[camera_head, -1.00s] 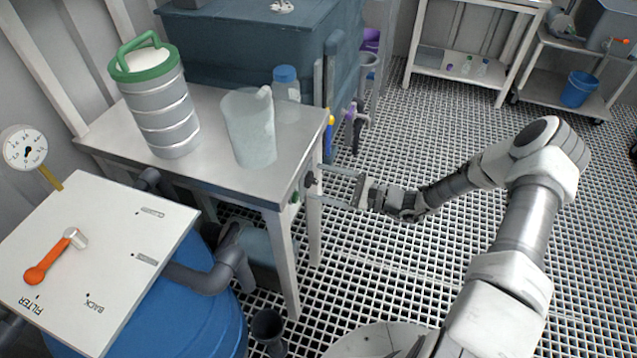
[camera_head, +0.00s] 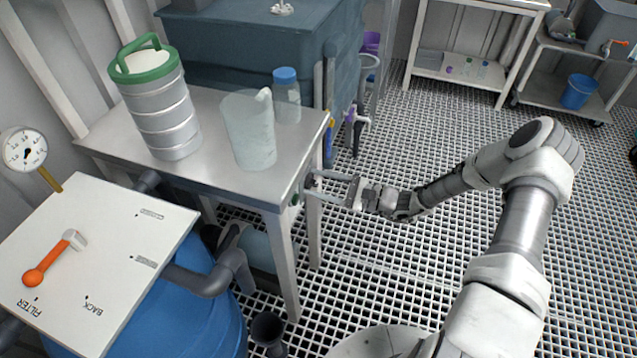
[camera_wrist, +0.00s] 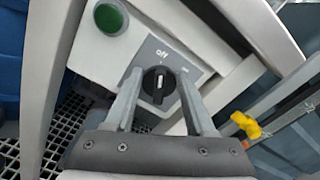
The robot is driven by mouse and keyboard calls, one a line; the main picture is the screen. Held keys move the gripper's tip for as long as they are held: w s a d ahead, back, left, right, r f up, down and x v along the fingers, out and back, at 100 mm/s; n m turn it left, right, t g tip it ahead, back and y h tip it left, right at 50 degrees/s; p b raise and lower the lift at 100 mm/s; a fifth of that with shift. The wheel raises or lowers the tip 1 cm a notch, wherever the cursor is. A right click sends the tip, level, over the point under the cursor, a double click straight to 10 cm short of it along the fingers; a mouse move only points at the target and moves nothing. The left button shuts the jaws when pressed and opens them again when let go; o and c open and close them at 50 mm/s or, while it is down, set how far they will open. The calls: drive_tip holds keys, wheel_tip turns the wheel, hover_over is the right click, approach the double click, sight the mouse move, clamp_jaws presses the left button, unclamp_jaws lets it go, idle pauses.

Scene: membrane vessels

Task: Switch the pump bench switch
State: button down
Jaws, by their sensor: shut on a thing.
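The pump bench switch (camera_wrist: 158,88) is a black round knob on a grey plate at the bench's end, seen in the wrist view. The word "off" is printed above it, with another small label to its upper right. The knob's pale line runs nearly upright in the picture, toward "off". My gripper (camera_wrist: 160,80) has one finger on each side of the knob and is shut on it. In the head view my gripper (camera_head: 318,186) reaches the right end of the steel bench (camera_head: 215,178), and its fingers hide most of the switch.
A green button (camera_wrist: 110,17) sits beside the switch plate. A jug (camera_head: 250,130), a blue-capped bottle (camera_head: 287,98) and a green-lidded canister (camera_head: 160,105) stand on the bench. A yellow valve handle (camera_wrist: 245,125) is to the right. The grated floor (camera_head: 400,270) around my arm is clear.

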drive_tip(key=shift+m, duration=0.3)
drive_tip(key=shift+w+d+r+m+p, duration=0.1)
drive_tip(key=shift+r+m+p, duration=0.05)
drive_tip(key=shift+m+p, duration=0.7)
drive_tip(key=m, duration=0.2)
drive_tip(key=m+p, duration=0.1)
drive_tip(key=shift+w+m, duration=0.2)
drive_tip(key=shift+m, duration=0.15)
drive_tip(key=m, duration=0.2)
drive_tip(key=m+p, duration=0.1)
drive_tip(key=m, duration=0.3)
drive_tip(key=shift+w+d+f, duration=0.2)
drive_tip(key=shift+w, duration=0.05)
drive_tip(key=shift+c, duration=1.3)
unclamp_jaws()
drive_tip(key=shift+p, duration=0.3)
